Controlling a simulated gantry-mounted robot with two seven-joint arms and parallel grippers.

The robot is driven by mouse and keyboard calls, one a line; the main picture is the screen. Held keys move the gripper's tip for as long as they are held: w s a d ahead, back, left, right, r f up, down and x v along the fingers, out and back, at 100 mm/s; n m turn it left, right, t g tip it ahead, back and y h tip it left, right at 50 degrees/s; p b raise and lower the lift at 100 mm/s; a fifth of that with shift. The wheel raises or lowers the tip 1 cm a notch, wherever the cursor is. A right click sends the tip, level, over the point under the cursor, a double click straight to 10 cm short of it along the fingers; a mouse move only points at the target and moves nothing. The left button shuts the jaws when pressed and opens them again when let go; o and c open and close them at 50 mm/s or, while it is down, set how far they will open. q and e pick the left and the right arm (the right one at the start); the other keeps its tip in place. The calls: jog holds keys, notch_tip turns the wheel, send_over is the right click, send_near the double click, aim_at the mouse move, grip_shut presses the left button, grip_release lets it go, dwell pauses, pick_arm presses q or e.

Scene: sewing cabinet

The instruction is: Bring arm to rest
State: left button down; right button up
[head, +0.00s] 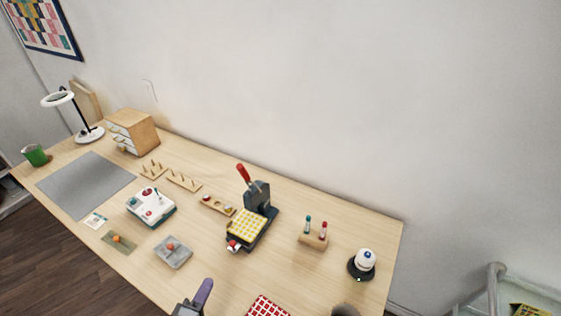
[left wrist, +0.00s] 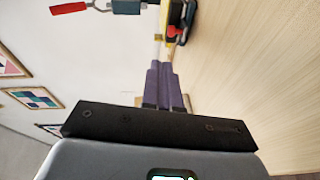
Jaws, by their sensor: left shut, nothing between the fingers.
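My left gripper (head: 205,290) is at the bottom edge of the head view, over the front part of the wooden table (head: 215,285). One purple finger and part of its dark body show there. In the left wrist view its purple fingers (left wrist: 163,72) lie together with nothing between them. The gripper is apart from the things on the table. The right gripper is not in view.
A dark press with a red handle (head: 244,175) and a yellow grid (head: 247,228) stands mid-table. A red grid (head: 268,308) lies near the gripper. A grey block (head: 173,252), white box (head: 151,207), marker stand (head: 313,240) and white-topped device (head: 363,264) stand around.

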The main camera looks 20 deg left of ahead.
pick_arm(q)
jog(key=s+d+r+m+g+h, duration=0.1)
jog(key=s+d+m+g+h, duration=0.1)
jog(key=s+d+m+g, duration=0.4)
jog(key=s+d+f+m+g+y, duration=0.1)
jog(key=s+d+m+g, duration=0.1)
jog(key=s+m+g, duration=0.85)
notch_tip(320, 180, up, 34)
jog(key=w+m+t+p, duration=0.1)
jog(key=m+t+p, duration=0.1)
jog(key=p, duration=3.3)
jog(key=shift+t, duration=0.75)
